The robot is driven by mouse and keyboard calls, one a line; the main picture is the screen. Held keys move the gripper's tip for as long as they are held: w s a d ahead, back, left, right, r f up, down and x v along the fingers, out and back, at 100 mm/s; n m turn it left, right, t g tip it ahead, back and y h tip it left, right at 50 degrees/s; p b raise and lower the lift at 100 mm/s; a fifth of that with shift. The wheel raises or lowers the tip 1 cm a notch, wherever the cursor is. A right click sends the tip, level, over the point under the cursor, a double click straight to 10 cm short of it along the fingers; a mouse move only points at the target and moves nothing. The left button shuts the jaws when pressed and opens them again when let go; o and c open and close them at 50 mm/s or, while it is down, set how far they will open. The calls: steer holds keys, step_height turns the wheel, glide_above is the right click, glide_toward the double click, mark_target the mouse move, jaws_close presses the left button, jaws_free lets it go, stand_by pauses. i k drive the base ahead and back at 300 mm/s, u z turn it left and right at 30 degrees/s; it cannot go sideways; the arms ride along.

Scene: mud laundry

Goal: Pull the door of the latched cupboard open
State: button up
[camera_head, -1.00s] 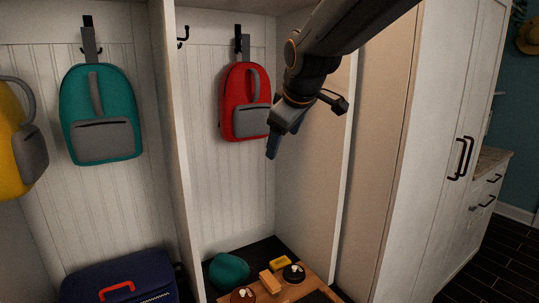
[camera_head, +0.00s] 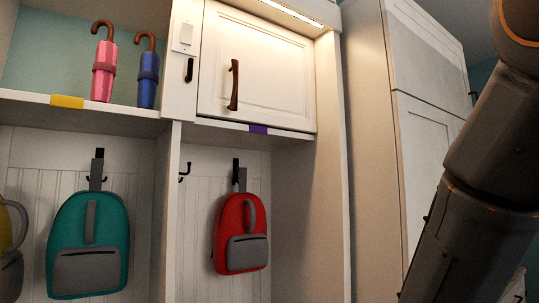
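The white cupboard door (camera_head: 275,75) is in the upper middle of the head view and looks shut in its frame. A brown vertical handle (camera_head: 234,85) is on its left side. On the post left of the door is a white plate (camera_head: 186,34) with a small black lever or handle (camera_head: 189,70) below it. I cannot tell how the latch is set. My arm fills the right side of the view, well to the right of the door. My gripper is out of view.
Left of the cupboard, a pink umbrella (camera_head: 104,70) and a blue umbrella (camera_head: 148,79) stand on an open shelf. A teal backpack (camera_head: 90,230) and a red backpack (camera_head: 240,245) hang below. A tall white cabinet (camera_head: 425,60) stands at right. Nothing stands before the door.

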mark_target(253, 69)
steer(key=u, duration=0.05)
steer(key=k, duration=0.5)
steer(key=z, duration=0.95)
steer(key=i, duration=0.75)
steer(key=u, duration=0.9)
